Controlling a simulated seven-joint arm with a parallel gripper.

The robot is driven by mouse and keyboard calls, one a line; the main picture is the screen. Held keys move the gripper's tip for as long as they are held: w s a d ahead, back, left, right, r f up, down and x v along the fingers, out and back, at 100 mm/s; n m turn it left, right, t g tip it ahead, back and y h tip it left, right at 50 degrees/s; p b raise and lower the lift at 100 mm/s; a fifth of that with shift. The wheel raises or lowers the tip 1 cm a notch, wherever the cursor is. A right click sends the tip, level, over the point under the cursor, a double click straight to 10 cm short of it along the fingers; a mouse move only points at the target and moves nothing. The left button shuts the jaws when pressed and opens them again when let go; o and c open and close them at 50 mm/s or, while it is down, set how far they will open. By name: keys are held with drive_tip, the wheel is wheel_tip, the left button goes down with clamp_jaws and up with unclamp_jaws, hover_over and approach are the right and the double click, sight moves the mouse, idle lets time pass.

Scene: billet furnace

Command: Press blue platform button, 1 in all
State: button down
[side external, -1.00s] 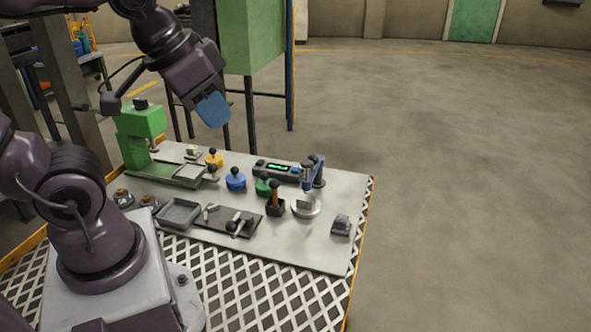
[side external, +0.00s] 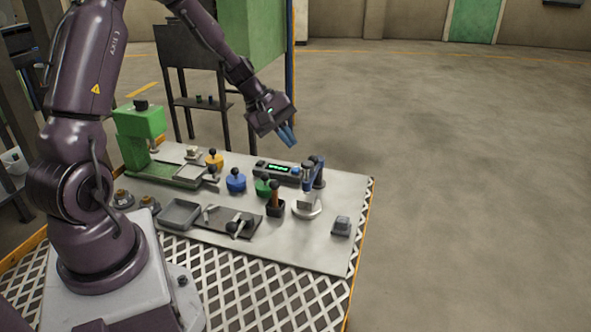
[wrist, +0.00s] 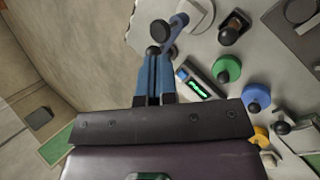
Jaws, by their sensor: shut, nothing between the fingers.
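A dark bar-shaped device with a lit green display (side external: 278,168) lies at the back of the grey work plate. A small blue button (side external: 296,170) sits at its right end, and this blue button also shows in the wrist view (wrist: 182,74). My gripper (side external: 289,140) has blue fingers, shut and empty, pointing down in the air above and behind the device. In the wrist view the fingers (wrist: 153,58) are together, left of the blue button and apart from it.
A blue stand with a dark knob (side external: 319,171) rises right beside the device. Blue (side external: 236,183), green (side external: 262,188) and yellow (side external: 214,161) round knobbed pieces stand to the left. A grey block (side external: 341,225) sits front right.

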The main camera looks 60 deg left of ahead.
sight(295, 170)
drive_tip(key=w+a+f+n+t+y, duration=0.2)
drive_tip(key=w+a+f+n+t, duration=0.1)
drive_tip(key=w+a+n, duration=0.3)
drive_tip(key=a+n, duration=0.2)
drive_tip(key=a, duration=0.1)
drive_tip(key=shift+w+n+y, duration=0.3)
drive_tip(key=shift+n, duration=0.1)
drive_tip(key=shift+f, duration=0.2)
drive_tip(key=shift+f, duration=4.3)
drive_tip(key=shift+f, duration=0.1)
drive_tip(key=shift+f, duration=0.3)
